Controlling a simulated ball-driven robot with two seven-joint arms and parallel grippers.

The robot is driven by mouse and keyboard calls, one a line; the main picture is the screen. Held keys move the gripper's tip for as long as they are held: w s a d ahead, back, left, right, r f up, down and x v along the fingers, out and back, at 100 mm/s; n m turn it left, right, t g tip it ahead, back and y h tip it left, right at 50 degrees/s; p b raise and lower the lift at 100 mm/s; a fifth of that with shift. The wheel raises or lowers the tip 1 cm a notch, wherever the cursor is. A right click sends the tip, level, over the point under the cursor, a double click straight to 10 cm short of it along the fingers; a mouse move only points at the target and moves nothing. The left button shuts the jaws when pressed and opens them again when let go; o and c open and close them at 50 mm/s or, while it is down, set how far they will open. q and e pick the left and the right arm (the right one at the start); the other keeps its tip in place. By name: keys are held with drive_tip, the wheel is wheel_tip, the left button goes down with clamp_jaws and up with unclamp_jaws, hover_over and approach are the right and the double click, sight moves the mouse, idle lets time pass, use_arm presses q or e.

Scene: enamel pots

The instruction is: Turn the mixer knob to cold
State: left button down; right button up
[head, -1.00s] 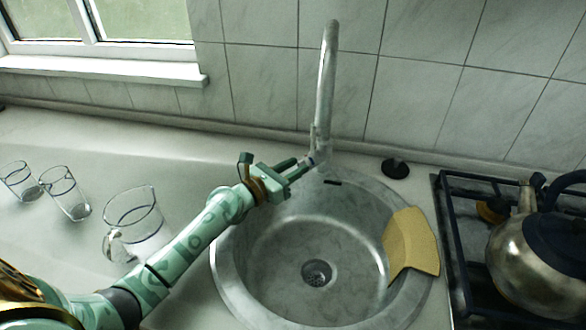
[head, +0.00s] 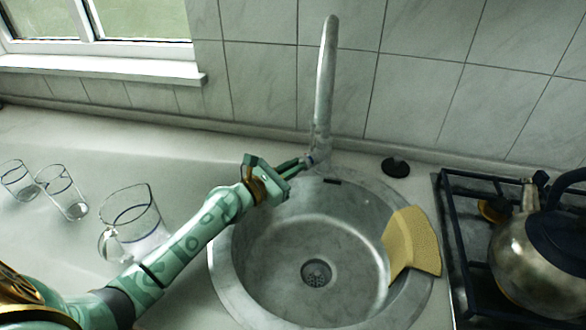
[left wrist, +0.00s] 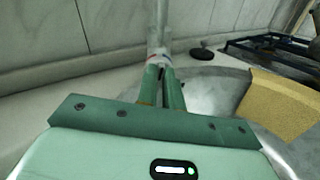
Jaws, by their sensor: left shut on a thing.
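The mixer tap (head: 325,90) stands upright behind the round sink, its tall spout rising in front of the tiles. Its knob (head: 311,159) is low on the tap body, on the side facing my left arm. My left gripper (head: 306,162) is shut on the knob. In the left wrist view, the two green fingers (left wrist: 162,72) meet at the pale knob (left wrist: 157,60) at the foot of the tap. The fingers hide part of the knob. My right gripper is not in view.
The sink (head: 285,225) lies below the gripper, with a yellow cloth (head: 412,243) over its right rim. A glass jug (head: 135,222) and two glasses (head: 62,192) stand at left. A kettle (head: 540,255) sits on the stove at right. A black stopper (head: 395,167) lies behind the sink.

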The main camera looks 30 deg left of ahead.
use_arm(q)
drive_tip(key=m, duration=0.3)
drive_tip(key=m+b, duration=0.1)
drive_tip(key=m, duration=0.1)
drive_tip(key=shift+d+f+m+b, duration=0.2)
drive_tip(key=shift+m+b, duration=0.1)
drive_tip(key=shift+m, duration=0.1)
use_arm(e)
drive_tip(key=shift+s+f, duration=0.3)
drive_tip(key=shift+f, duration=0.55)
use_arm(q)
drive_tip(key=shift+r, duration=0.1)
drive_tip(key=c, duration=1.5)
unclamp_jaws()
drive_tip(key=shift+s, duration=0.1)
drive_tip(key=shift+c, duration=0.2)
drive_tip(key=b+v, duration=0.1)
drive_tip(key=v, duration=0.6)
drive_tip(key=shift+s, duration=0.2)
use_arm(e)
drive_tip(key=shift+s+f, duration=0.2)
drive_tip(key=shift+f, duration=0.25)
